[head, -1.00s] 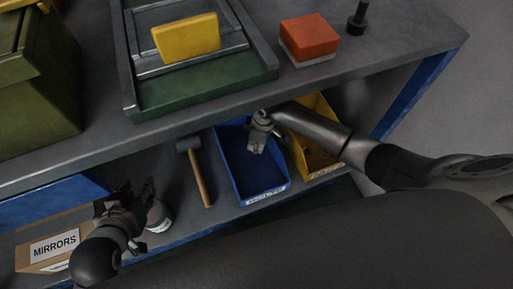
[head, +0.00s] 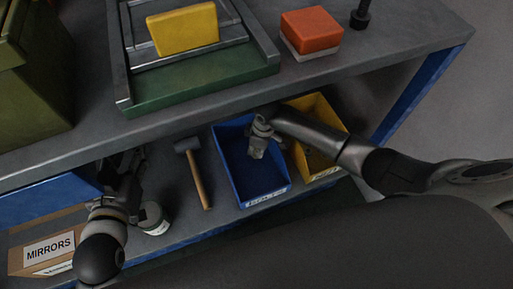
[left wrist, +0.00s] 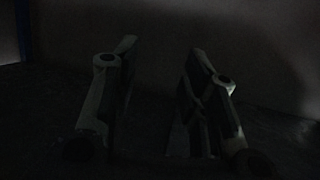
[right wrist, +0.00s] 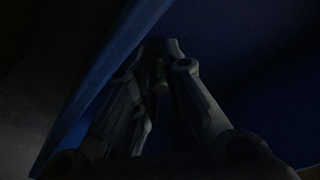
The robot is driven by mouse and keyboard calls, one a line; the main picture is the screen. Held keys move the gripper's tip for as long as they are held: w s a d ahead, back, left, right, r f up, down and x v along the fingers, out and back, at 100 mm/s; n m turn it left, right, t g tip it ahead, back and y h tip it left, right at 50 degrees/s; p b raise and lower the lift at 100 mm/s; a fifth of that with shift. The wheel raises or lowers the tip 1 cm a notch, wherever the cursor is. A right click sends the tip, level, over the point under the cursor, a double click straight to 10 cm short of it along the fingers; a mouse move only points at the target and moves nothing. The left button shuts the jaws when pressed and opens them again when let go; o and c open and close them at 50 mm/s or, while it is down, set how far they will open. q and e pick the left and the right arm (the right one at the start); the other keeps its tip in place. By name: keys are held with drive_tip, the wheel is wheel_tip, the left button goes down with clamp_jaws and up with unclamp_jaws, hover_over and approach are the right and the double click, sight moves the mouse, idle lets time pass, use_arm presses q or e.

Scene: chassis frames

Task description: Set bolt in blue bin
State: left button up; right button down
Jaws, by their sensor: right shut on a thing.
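The blue bin (head: 226,150) stands on the lower shelf, open at the top, with a white label on its front. My right gripper (head: 256,153) reaches down into the blue bin. In the right wrist view my right gripper (right wrist: 160,60) is closed on a small brownish bolt (right wrist: 160,82), mostly hidden between the fingers; the bin's blue wall (right wrist: 105,75) is close beside it. The bolt cannot be made out in the head view. My left gripper (left wrist: 155,65) is open and empty in the dark left wrist view, under the tabletop at the shelf's left.
A yellow bin (head: 330,115) adjoins the blue bin on the right, a mallet (head: 199,180) lies to its left. A white container (head: 153,218) and a "MIRRORS" box (head: 45,250) are near my left arm. The tabletop edge (head: 200,108) overhangs the shelf.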

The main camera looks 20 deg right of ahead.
drive_tip(key=shift+f, duration=0.15)
drive_tip(key=c, duration=1.5)
unclamp_jaws()
